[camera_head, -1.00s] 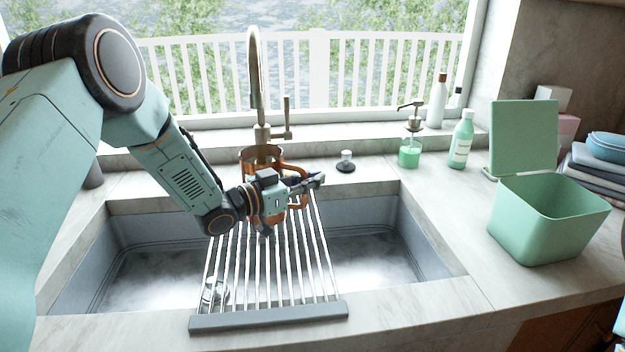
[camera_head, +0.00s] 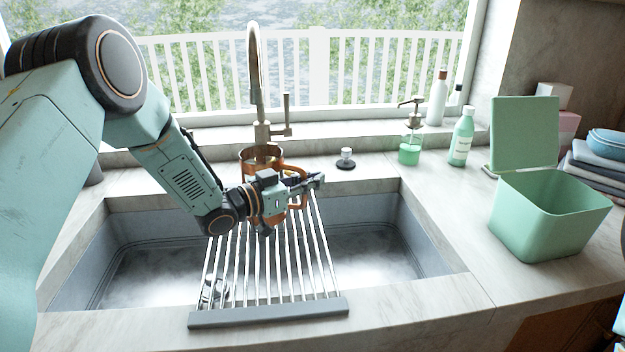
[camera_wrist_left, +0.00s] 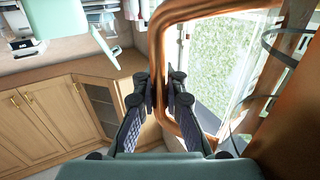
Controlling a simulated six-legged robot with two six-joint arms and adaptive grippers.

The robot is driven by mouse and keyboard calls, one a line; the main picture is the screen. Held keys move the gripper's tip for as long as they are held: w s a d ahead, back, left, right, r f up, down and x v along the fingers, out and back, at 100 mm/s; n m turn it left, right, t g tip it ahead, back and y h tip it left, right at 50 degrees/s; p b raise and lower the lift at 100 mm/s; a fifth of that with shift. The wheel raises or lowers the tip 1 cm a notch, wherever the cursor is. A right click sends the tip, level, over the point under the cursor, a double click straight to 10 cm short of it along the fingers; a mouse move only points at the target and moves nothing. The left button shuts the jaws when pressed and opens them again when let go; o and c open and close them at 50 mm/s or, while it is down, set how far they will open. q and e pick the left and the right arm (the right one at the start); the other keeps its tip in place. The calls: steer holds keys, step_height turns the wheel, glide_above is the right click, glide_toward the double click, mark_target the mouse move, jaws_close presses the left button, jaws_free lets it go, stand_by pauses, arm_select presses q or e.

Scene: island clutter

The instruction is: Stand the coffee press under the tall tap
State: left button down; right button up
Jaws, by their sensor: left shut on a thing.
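The coffee press (camera_head: 247,156) has a copper-coloured frame and a loop handle. It is upright at the back of the sink, at the far end of the slatted rack, partly hidden by my left gripper (camera_head: 303,183). The gripper is shut on its handle. In the left wrist view the fingers (camera_wrist_left: 160,92) close on the copper handle (camera_wrist_left: 172,45). The tall tap (camera_head: 255,70) rises just behind the press and its curved neck is above it. I cannot tell whether the base of the press touches the rack. My right gripper is out of view.
A slatted roll-up rack (camera_head: 268,316) spans the sink (camera_head: 410,235). A small dark-based knob (camera_head: 346,160), a green soap dispenser (camera_head: 410,152) and a green bottle (camera_head: 461,140) stand on the right. An open green bin (camera_head: 545,225) stands at the right.

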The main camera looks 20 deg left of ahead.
arm_select(q)
steer(key=c, duration=1.3)
jaws_free()
steer(key=shift+c, duration=0.2)
steer(key=shift+f, duration=0.15)
steer(key=v, duration=0.8)
